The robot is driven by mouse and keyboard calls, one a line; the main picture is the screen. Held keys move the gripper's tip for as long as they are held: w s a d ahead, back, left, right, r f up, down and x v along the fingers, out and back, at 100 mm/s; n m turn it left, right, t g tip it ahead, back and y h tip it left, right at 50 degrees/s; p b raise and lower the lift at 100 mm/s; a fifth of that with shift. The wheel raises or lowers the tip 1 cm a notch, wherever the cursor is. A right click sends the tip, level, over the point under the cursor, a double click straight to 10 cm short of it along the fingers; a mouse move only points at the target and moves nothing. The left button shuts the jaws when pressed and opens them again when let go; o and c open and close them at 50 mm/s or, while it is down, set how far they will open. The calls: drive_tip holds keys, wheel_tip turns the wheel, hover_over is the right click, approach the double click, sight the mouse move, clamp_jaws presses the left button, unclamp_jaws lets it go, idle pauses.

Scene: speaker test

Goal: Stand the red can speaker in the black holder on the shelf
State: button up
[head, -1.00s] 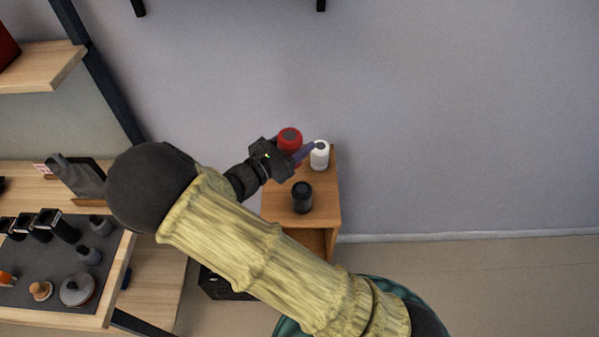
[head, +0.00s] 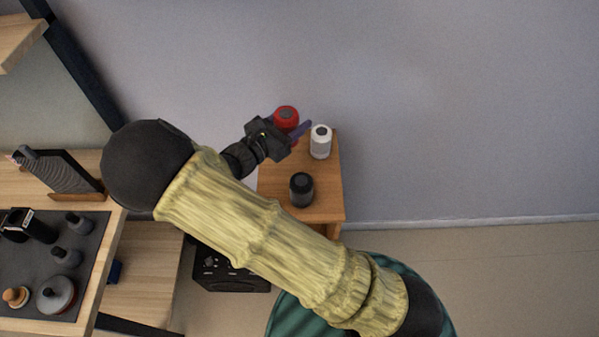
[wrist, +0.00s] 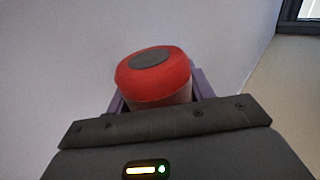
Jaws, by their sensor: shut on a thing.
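The red can speaker (head: 286,114) has a dark grey round top and is upright or nearly so. My gripper (head: 287,131) is shut on it, at the far edge of the small wooden table. In the wrist view the speaker (wrist: 153,78) sits between the purple fingers (wrist: 160,100), its top tilted toward the camera. Its lower part is hidden behind the gripper body. On the shelf (head: 85,300) at left, dark block-like stands (head: 30,226) show on a dark mat. I cannot tell whether one of them is the black holder.
A white can (head: 320,143) and a black can (head: 301,190) stand on the small wooden table (head: 325,207), close to my gripper. A grey ribbed thing (head: 58,170) leans on the shelf. A black crate (head: 225,270) is on the floor. The wall is behind the table.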

drive_tip(key=b, duration=0.4)
hover_over(293, 168)
wheel_tip(293, 168, down, 4)
drive_tip(key=shift+f, duration=0.1)
drive_tip(key=shift+d+p, duration=0.1)
drive_tip(key=shift+p, duration=0.25)
drive_tip(key=shift+f, duration=3.05)
drive_tip(key=shift+f, duration=0.1)
wheel_tip(293, 168, down, 4)
drive_tip(key=shift+w+r, duration=0.15)
drive_tip(key=shift+r, duration=0.05)
